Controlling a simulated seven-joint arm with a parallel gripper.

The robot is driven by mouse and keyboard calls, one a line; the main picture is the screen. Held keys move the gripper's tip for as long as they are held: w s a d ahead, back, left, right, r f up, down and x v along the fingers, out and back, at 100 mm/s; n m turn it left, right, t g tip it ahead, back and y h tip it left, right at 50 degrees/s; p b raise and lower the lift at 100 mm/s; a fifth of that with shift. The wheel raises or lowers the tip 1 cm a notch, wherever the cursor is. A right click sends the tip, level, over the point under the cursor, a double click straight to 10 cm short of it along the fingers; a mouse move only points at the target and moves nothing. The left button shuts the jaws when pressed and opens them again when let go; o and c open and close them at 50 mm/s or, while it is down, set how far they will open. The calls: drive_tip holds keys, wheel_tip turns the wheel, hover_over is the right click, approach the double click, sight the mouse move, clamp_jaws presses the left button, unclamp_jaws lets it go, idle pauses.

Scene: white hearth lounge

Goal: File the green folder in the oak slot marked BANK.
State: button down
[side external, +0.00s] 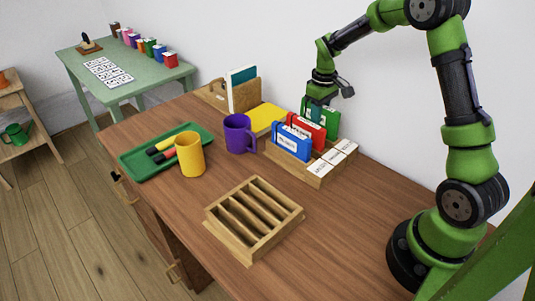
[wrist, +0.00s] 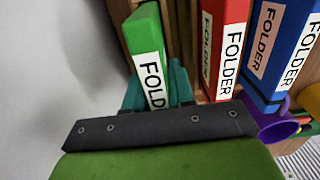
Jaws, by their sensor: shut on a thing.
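The green folder (side external: 331,125) stands upright at the back end of the folder row, behind the red folder, in or just above the oak slotted holder (side external: 296,172). My gripper (side external: 319,104) points down and is shut on its upper part. In the wrist view, the green folder (wrist: 148,50) sits between my two teal fingertips (wrist: 158,88), with its white FOLDER label partly covered. The holder's front carries several white labels (side external: 333,157), too small to read surely, so I cannot tell which slot is BANK. The folder's lower edge is hidden.
The red folder (side external: 312,132) and blue folder (side external: 291,143) stand beside the green one. An empty slotted wooden rack (side external: 254,216) lies nearer the front. A purple mug (side external: 238,134), yellow mug (side external: 190,155) and green tray (side external: 140,163) stand left. The wall is close behind.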

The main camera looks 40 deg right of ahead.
drive_tip(key=shift+f, duration=1.05)
drive_tip(key=c, duration=0.9)
unclamp_jaws()
wheel_tip(320, 180, up, 17)
drive_tip(key=s+a+m+t, duration=0.1)
drive_tip(key=s+a+t, duration=0.1)
drive_tip(key=s+a, duration=0.4)
drive_tip(key=s+a+r+m+t+y, duration=0.1)
drive_tip(key=s+a+t, duration=0.1)
drive_tip(key=s+a, duration=0.4)
drive_tip(key=s+a+r+m+t+y, duration=0.1)
drive_tip(key=s+a+m+t, duration=0.1)
drive_tip(key=s+a, duration=0.4)
drive_tip(key=shift+s+a+t, duration=0.2)
drive_tip(key=shift+a+t, duration=0.2)
drive_tip(key=shift+t, duration=0.2)
